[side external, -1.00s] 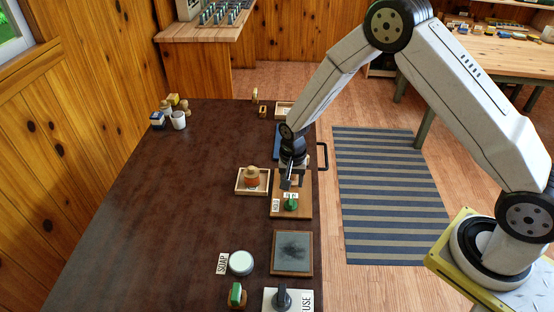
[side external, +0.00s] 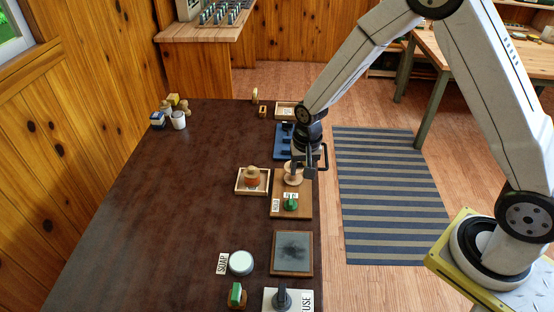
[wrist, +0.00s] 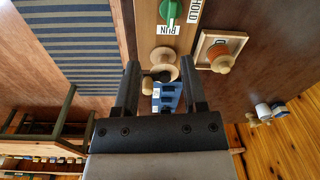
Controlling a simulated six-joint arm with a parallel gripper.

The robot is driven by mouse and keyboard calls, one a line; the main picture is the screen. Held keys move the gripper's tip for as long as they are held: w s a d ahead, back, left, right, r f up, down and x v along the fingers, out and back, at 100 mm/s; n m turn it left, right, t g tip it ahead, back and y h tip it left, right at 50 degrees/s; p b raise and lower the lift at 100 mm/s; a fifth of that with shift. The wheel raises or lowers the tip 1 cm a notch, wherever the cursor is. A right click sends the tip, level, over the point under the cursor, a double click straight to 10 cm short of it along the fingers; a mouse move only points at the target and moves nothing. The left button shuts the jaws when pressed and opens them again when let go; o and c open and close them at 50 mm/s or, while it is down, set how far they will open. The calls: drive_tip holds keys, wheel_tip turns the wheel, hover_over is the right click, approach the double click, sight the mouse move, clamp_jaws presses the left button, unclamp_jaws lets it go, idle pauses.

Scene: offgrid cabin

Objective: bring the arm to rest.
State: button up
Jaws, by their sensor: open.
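My gripper (side external: 308,172) is open and empty, raised near the right edge of the dark table (side external: 150,210). In the wrist view its two fingers (wrist: 162,72) stand apart with nothing gripped between them. Beyond them a round pale wooden piece (wrist: 164,57) sits at the end of a wooden board (wrist: 148,38). This piece also shows in the side view (side external: 292,179), just left of and below the gripper. A green knob (side external: 291,202) with HOLD and RUN labels is on the same board.
A blue rack (side external: 281,146) stands behind the board. A wooden tray (side external: 240,188) with an orange-brown knobbed piece is to its left. A dark slate pad (side external: 291,250), a white soap dish (side external: 241,262) and a FUSE plate (side external: 271,301) are nearer. The left tabletop is mostly clear.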

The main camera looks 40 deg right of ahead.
drive_tip(key=s+d+r+n+t, duration=0.2)
drive_tip(key=s+r+n, duration=0.4)
drive_tip(key=s+r, duration=0.4)
drive_tip(key=s, duration=0.4)
drive_tip(key=shift+s+r+n, duration=0.15)
drive_tip(key=shift+s+n, duration=0.1)
drive_tip(key=shift+n, duration=0.15)
